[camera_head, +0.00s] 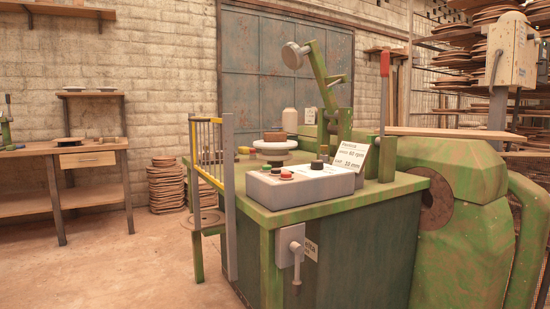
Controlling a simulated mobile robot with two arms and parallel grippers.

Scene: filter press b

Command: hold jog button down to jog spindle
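A grey control box (312,190) sits on the green machine table (350,200). On its top are a red button (286,176), a smaller dark button beside it, and a black knob (317,165) further right. I cannot tell from the markings which one is the jog button. Behind the box is a pale round spindle head (275,145) with a brown block (274,136) on it. Neither of my grippers shows, and nothing touches the box.
A yellow barred guard (208,150) stands at the table's left. A lettered sign (351,156) and a red-handled lever (384,65) stand behind the box. A grey switch (291,244) hangs on the front. A green machine body (455,240) fills the right.

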